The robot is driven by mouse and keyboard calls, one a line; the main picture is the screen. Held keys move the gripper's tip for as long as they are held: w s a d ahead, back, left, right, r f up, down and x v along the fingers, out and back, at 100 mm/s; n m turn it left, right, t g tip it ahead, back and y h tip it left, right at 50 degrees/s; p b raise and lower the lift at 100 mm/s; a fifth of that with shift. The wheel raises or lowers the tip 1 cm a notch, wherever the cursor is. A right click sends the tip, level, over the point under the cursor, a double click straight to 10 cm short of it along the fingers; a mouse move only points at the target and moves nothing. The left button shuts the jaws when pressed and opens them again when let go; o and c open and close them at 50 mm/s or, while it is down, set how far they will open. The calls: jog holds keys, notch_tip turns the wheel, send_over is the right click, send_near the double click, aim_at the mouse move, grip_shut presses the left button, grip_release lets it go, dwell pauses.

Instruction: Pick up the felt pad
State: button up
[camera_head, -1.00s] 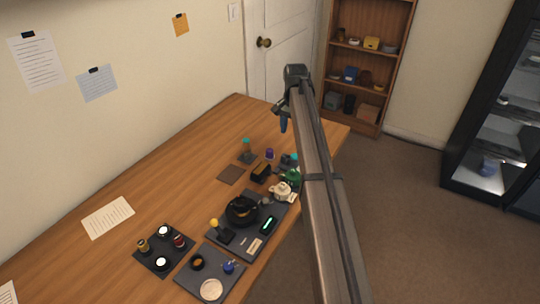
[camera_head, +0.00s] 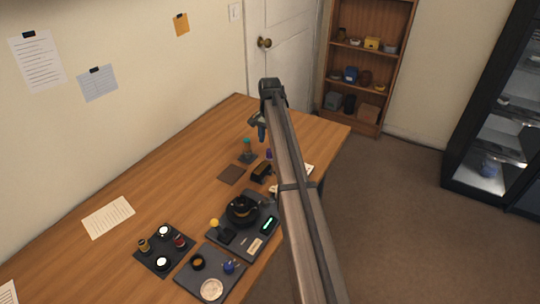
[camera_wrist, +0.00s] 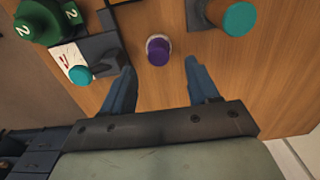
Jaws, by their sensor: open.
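A flat brown square (camera_head: 232,173) lies on the wooden table, left of the black block; it looks like the felt pad, though its material is hard to make out. It does not show in the wrist view. My gripper (camera_head: 261,133) is above the far part of the table, beyond the brown square and to its right. In the wrist view my gripper (camera_wrist: 158,82) has its two blue fingers wide apart with nothing between them. A purple-topped piece (camera_wrist: 158,50) stands on the table just beyond the fingertips.
A teal-topped cylinder (camera_head: 247,146) on a dark base stands near the brown square, and a black block (camera_head: 262,171) beside it. A green piece marked 2 (camera_wrist: 40,20) shows in the wrist view. Dark trays (camera_head: 215,250) with small parts fill the near side. The table's left side is mostly clear.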

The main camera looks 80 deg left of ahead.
jog(key=shift+d+f, duration=0.1)
jog(key=shift+f, duration=2.7)
grip_shut()
jog(key=shift+r, duration=0.15)
notch_tip(320, 180, up, 10)
jog(key=shift+f, duration=0.1)
